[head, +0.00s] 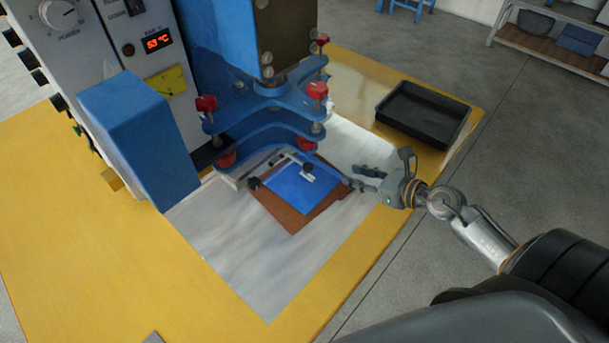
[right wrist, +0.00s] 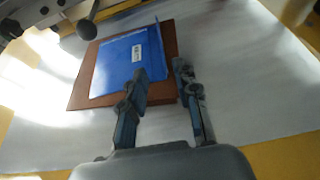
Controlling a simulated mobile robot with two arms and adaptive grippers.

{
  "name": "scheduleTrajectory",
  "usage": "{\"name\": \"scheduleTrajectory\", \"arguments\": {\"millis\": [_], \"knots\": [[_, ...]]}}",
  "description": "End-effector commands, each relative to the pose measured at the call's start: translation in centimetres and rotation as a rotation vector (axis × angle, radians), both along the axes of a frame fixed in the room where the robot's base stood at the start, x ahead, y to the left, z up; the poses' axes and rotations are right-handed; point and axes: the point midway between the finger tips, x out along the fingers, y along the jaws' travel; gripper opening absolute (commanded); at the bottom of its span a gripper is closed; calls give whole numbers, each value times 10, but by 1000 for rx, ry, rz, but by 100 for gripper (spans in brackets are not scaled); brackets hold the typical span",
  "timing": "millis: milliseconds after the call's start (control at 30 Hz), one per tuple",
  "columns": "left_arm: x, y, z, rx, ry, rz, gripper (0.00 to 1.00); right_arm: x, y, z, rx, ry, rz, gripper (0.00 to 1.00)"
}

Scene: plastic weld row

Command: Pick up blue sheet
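The blue sheet (head: 298,188) lies flat on a brown board (head: 292,221) under the front of the blue press. In the right wrist view the blue sheet (right wrist: 122,62) carries a small white label, and brown board (right wrist: 87,92) shows around its edges. My right gripper (head: 362,179) is at the right edge of the board. In the right wrist view the right gripper (right wrist: 161,84) is open, with a gap between its fingers. One finger overlaps the sheet's near right corner; the other is beside the board's right edge. I cannot tell whether they touch. My left gripper is out of view.
The blue press (head: 262,105) with red knobs stands over the sheet's far side. A control box (head: 155,55) and blue block (head: 140,140) stand left. A black tray (head: 422,115) sits at the table's back right. The white mat (head: 255,270) in front is clear.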

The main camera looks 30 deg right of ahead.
Motion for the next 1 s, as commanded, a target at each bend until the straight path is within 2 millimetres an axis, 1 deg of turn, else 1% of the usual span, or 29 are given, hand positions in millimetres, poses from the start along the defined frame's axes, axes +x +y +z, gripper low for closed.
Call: {"name": "scheduleTrajectory", "arguments": {"millis": [33, 100, 267, 400, 500, 633, 733, 933, 967, 1000], "knots": [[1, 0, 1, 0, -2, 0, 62, 7, 2, -2, 2, -1, -2, 31], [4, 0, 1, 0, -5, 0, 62, 12, 5, -5, 3, -1, -1, 31], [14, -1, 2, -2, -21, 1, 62, 19, 8, -8, 2, 1, -1, 31], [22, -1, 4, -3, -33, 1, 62, 33, 11, -14, 5, 0, -1, 31], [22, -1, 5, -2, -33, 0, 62, 46, 14, -19, 3, -1, -1, 31], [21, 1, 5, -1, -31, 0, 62, 59, 20, -26, 4, 0, -2, 31], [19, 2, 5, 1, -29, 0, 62, 63, 22, -29, 2, 2, -1, 31], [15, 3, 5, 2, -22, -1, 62, 63, 22, -29, 2, 2, 0, 31], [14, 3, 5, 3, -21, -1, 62, 63, 22, -29, 2, 2, 0, 29], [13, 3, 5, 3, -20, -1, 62, 63, 22, -29, 2, 2, 0, 21]]}}
